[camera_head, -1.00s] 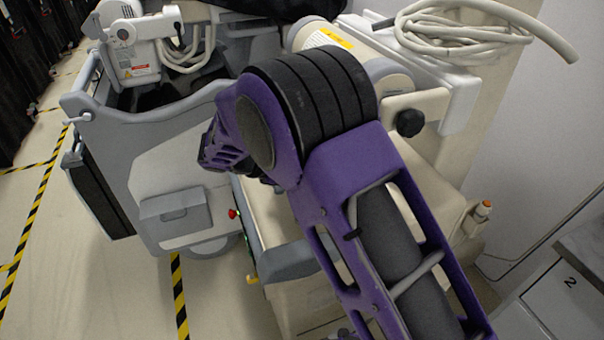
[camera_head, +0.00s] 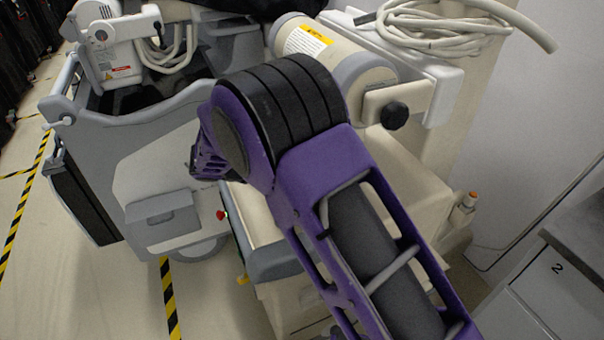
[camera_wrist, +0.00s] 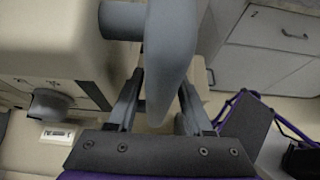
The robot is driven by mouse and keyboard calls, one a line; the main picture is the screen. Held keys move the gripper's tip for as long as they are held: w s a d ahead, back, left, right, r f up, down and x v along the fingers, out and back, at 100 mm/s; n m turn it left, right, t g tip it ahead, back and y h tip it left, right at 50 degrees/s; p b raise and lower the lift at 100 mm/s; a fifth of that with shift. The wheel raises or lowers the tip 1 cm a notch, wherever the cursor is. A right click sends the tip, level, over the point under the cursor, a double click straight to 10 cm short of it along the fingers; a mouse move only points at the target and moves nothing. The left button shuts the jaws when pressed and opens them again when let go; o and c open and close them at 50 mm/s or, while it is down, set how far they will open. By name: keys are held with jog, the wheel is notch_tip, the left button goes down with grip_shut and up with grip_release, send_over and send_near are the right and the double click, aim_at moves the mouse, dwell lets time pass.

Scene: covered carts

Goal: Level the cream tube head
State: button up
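The cream tube head (camera_head: 335,62) is a cylinder with a grey end band and a yellow label on the cream cart, at the upper middle of the head view. It slopes down to the right in the picture. A black knob (camera_head: 395,116) is on a bracket beside it. My gripper (camera_wrist: 161,82) shows in the wrist view with its two fingers apart. A smooth grey handle-like piece (camera_wrist: 170,45), joined to a cream body (camera_wrist: 45,40), reaches down between the fingers. Contact cannot be told.
A grey cart (camera_head: 155,165) stands to the left, with a white unit (camera_head: 108,45) on top. Coiled cable (camera_head: 440,22) lies at the upper right. A drawer cabinet (camera_head: 560,285) is at the lower right, also in the wrist view (camera_wrist: 275,40). Floor at lower left is clear.

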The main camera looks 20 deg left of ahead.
jog(key=shift+o, duration=0.4)
jog(key=shift+r, duration=0.1)
jog(key=shift+a, duration=0.1)
jog(key=shift+s+a+r, duration=0.15)
jog(key=p+v, duration=0.1)
jog(key=v, duration=1.5)
jog(key=shift+s+a+r, duration=0.2)
jog(key=shift+s, duration=0.1)
